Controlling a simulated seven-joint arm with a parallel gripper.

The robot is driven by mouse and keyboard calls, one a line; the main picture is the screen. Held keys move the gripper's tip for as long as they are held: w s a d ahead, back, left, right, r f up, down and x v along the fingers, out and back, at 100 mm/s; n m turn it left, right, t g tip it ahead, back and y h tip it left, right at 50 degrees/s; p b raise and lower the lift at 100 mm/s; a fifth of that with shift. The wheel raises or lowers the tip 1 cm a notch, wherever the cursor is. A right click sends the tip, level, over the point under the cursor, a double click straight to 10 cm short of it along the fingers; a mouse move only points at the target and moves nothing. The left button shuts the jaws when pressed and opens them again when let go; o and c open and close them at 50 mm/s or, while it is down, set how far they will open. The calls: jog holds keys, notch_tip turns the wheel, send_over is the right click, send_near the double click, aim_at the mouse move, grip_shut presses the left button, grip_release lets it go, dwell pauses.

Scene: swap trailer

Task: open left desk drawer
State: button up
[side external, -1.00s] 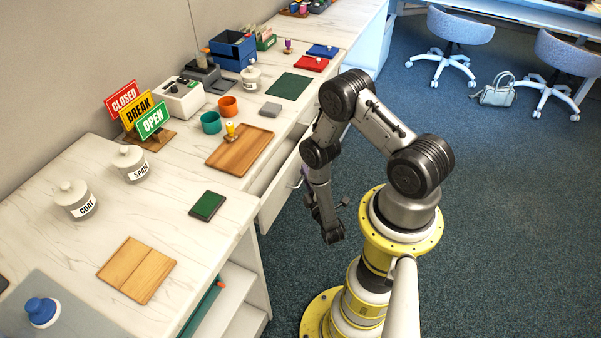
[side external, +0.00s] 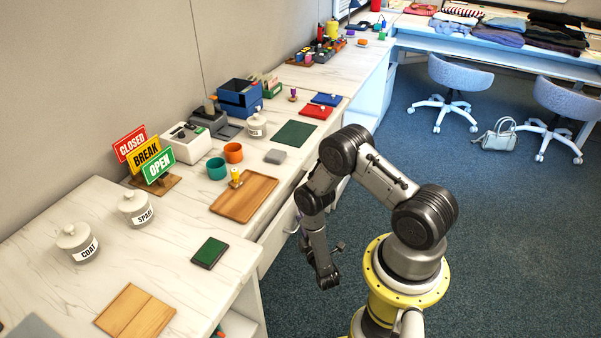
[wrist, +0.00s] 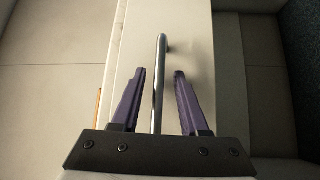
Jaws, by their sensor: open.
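The drawer has a pale front (side external: 276,240) below the desk top's edge, left of my arm in the side external view. How far it stands out is hard to tell there. In the wrist view the drawer front (wrist: 205,55) fills the middle, with a metal bar handle (wrist: 160,80) on it. My gripper (wrist: 160,73) is open, with one purple finger on each side of the handle. Gaps show between the bar and both fingers. In the side external view my gripper is small and mostly hidden by my arm.
The desk top (side external: 225,265) holds a wooden tray (side external: 245,193), a green pad (side external: 209,252), a wooden board (side external: 135,312) and two lidded jars, COAT (side external: 76,242) and SPARE (side external: 135,208). Open carpet (side external: 500,240) lies right of my arm.

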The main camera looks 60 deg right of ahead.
jog(key=w, duration=0.6)
jog(key=shift+w+a+r, duration=0.1)
jog(key=shift+w, duration=0.15)
jog(key=v, duration=1.4)
notch_tip(320, 180, up, 33)
jog(key=shift+s, duration=0.2)
